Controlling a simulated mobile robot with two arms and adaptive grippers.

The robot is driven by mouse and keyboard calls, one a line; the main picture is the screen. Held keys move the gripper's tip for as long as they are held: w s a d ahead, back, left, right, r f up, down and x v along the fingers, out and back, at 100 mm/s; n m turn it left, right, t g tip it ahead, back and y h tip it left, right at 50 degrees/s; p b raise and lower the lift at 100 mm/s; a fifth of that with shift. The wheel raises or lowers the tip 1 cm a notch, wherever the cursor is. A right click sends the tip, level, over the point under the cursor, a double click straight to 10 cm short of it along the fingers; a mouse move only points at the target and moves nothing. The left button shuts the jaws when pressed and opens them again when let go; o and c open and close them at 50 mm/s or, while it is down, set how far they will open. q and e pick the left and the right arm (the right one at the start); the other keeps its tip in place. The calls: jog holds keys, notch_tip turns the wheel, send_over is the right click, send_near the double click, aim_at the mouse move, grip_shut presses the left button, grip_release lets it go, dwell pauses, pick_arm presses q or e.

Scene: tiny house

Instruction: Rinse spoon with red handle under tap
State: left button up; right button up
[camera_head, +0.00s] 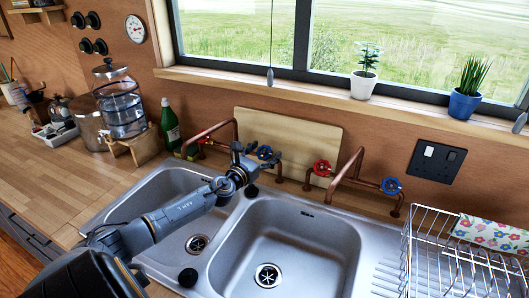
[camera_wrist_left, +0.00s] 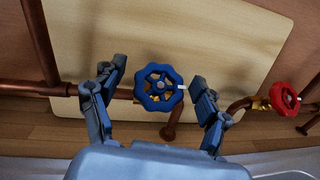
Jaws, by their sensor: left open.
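My left gripper (camera_head: 247,158) is open at the copper tap behind the left basin. In the wrist view, the blue valve wheel (camera_wrist_left: 158,87) lies between the fingertips of my left gripper (camera_wrist_left: 157,88); I cannot tell whether they touch it. The blue wheel also shows in the head view (camera_head: 265,152), just beyond the fingers. The left tap (camera_head: 212,130) arches over the left basin (camera_head: 150,195). A second tap (camera_head: 345,170) with a red wheel (camera_head: 321,168) and a blue wheel (camera_head: 391,186) stands behind the right basin (camera_head: 325,245). I see no red-handled spoon. My right gripper is out of view.
A wooden board (camera_head: 300,130) leans on the wall behind the taps. A green bottle (camera_head: 170,125) and a water dispenser (camera_head: 122,108) stand left of the taps. A wire dish rack (camera_head: 440,265) with a flowered cloth (camera_head: 490,235) is at the right. The left counter (camera_head: 60,165) has free room.

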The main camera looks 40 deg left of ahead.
pick_arm(q)
jog(key=c, duration=1.2)
jog(key=shift+r+n+y+p, duration=0.2)
jog(key=shift+n+y+p, duration=0.2)
jog(key=shift+p, duration=0.1)
jog(key=n+g+y+p, duration=0.1)
jog(key=n+y+p, duration=0.2)
jog(key=shift+n, duration=0.4)
jog(key=n+g+y+p, duration=0.1)
jog(key=n+y+p, duration=0.1)
jog(key=n, duration=0.1)
jog(key=shift+g+y, duration=0.3)
jog(key=shift+g, duration=0.1)
jog(key=shift+f+n+g+y+p, duration=0.1)
jog(key=shift+n+g+y+p, duration=0.25)
jog(key=shift+n+g+y, duration=0.5)
jog(key=shift+n+g+y+p, duration=0.35)
jog(key=shift+n+g, duration=0.1)
jog(key=shift+n, duration=0.7)
jog(key=shift+a, duration=0.1)
jog(key=o, duration=1.2)
